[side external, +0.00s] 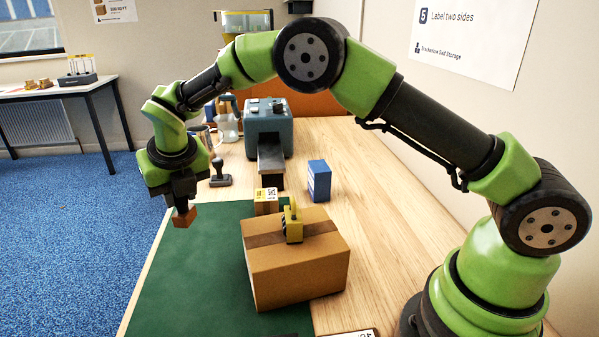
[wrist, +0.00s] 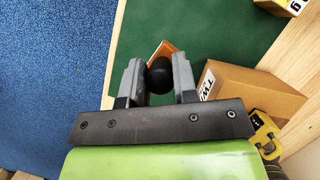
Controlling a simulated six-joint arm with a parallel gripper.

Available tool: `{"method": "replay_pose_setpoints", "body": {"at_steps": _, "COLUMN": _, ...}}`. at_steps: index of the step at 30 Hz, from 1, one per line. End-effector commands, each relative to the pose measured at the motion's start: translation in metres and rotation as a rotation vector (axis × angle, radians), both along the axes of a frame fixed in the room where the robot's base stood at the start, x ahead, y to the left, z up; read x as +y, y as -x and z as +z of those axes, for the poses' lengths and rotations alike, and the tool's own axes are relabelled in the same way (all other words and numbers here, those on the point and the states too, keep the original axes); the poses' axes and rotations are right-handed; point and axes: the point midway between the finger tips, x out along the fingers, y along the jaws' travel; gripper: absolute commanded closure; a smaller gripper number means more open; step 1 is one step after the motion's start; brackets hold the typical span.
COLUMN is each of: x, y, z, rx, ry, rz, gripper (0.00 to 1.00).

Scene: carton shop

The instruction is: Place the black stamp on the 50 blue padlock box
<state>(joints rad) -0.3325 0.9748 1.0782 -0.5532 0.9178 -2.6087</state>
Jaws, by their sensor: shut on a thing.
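My gripper (side external: 183,205) is at the left, raised in the air near the left edge of the green mat. It is shut on a stamp with an orange-brown block base (side external: 184,217). In the wrist view its round black knob (wrist: 158,75) sits between my two fingers (wrist: 157,85), hiding much of the base. A separate all-black stamp (side external: 220,176) stands upright on the wooden table, behind the mat and apart from my gripper. A blue box (side external: 319,181) stands on the table right of the mat; its padlock print and number cannot be read.
A large brown carton (side external: 295,268) lies on the green mat (side external: 185,270) with a yellow tape dispenser (side external: 292,222) on top. A small labelled carton (side external: 266,202) stands behind it. A blue-grey machine (side external: 268,130) is at the back. The mat's left part is clear.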

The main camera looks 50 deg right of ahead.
Motion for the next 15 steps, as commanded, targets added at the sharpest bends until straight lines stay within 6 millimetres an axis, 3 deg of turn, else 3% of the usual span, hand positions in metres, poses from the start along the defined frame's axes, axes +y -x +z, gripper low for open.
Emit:
{"method": "replay_pose_setpoints", "body": {"at_steps": 7, "x": -0.125, "y": -0.020, "z": 0.027, "rx": 0.002, "ry": 0.017, "rz": -0.411, "gripper": 0.97}}
{"method": "replay_pose_setpoints", "body": {"at_steps": 11, "x": -0.198, "y": -0.013, "z": 0.043, "rx": 0.003, "ry": 0.020, "rz": -0.667, "gripper": 0.97}}
{"method": "replay_pose_setpoints", "body": {"at_steps": 15, "x": -0.267, "y": 0.007, "z": 0.060, "rx": -0.001, "ry": 0.016, "rz": -0.931, "gripper": 0.97}}
